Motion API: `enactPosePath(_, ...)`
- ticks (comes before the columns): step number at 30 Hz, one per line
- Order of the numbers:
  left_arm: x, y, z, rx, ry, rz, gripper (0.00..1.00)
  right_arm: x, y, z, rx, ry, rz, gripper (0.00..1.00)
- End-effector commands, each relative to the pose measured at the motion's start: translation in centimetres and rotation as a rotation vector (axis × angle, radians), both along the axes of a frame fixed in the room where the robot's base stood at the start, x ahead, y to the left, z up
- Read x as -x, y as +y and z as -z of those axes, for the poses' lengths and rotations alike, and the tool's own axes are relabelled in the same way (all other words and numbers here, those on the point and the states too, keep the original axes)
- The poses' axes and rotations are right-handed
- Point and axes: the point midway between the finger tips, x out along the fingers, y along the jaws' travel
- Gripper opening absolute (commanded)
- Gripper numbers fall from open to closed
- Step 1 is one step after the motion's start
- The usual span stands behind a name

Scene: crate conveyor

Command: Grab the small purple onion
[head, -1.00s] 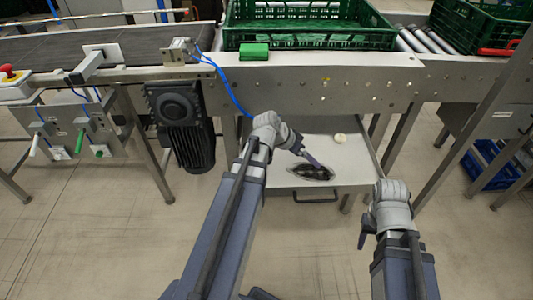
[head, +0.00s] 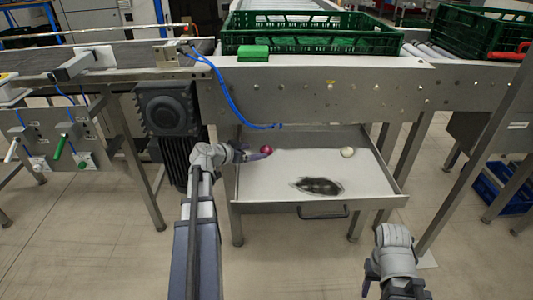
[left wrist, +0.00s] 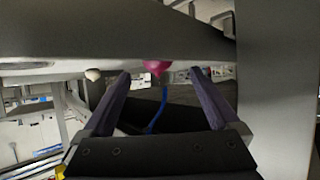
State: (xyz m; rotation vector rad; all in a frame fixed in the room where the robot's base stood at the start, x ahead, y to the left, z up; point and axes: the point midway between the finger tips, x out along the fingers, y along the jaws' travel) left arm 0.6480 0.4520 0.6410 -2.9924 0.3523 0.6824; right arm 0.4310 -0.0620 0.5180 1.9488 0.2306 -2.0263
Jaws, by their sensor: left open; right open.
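The small purple onion (head: 266,149) lies in the pull-out metal tray (head: 370,180), near its back left. My left gripper (head: 258,155) is open and low over the tray's left side, just beside the onion. In the left wrist view the onion (left wrist: 157,67) shows between and just beyond the two open fingertips (left wrist: 160,78); I cannot tell whether they touch it. My right gripper (head: 370,278) is open and empty, in front of the tray at the lower right.
A pale onion-like piece (head: 347,152) lies at the tray's back right. A dark oval patch (head: 318,186) is in the tray's middle. The conveyor frame (head: 330,85) overhangs the tray's back, with a hanging blue cable (head: 235,105). A green crate (head: 310,42) stands above.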

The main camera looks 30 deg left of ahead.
Motion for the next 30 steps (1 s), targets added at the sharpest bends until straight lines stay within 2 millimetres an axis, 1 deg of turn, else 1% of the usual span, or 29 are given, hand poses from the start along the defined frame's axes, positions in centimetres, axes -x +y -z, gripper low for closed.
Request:
enactPosePath(1,-0.6,-0.1,0.5,0.0,0.0,0.002,0.95,0.0,0.0,0.5,0.0,0.0,-0.001,0.5)
enactPosePath(2,-0.8,-0.1,0.6,-0.001,0.001,0.001,0.95,0.0,0.0,0.6,-0.001,0.0,-0.001,0.5)
enactPosePath(7,-1.0,-0.3,0.6,-0.001,0.001,0.001,0.95,0.0,0.0,0.6,-0.001,0.0,-0.001,0.5)
enactPosePath(10,-1.7,-0.5,1.0,-0.001,0.002,0.003,0.95,0.0,0.0,0.9,-0.001,0.0,-0.002,0.5)
enactPosePath(19,-5.2,-1.5,2.7,0.0,0.001,0.002,0.95,0.0,0.1,2.7,-0.004,0.0,-0.005,0.5)
enactPosePath(21,-5.5,-1.7,2.7,0.001,0.001,0.002,0.95,0.0,0.1,2.7,-0.004,0.0,-0.005,0.5)
enactPosePath(26,-5.4,-1.7,2.6,0.0,0.001,0.001,0.95,0.0,0.1,2.6,-0.004,0.0,-0.005,0.5)
enactPosePath(27,-5.4,-1.7,2.6,0.0,0.002,0.001,0.93,0.0,0.1,2.6,-0.004,0.0,-0.005,0.5)
enactPosePath(30,-5.4,-1.7,2.6,0.0,0.002,0.001,0.81,0.0,0.1,2.6,-0.004,0.0,-0.005,0.5)
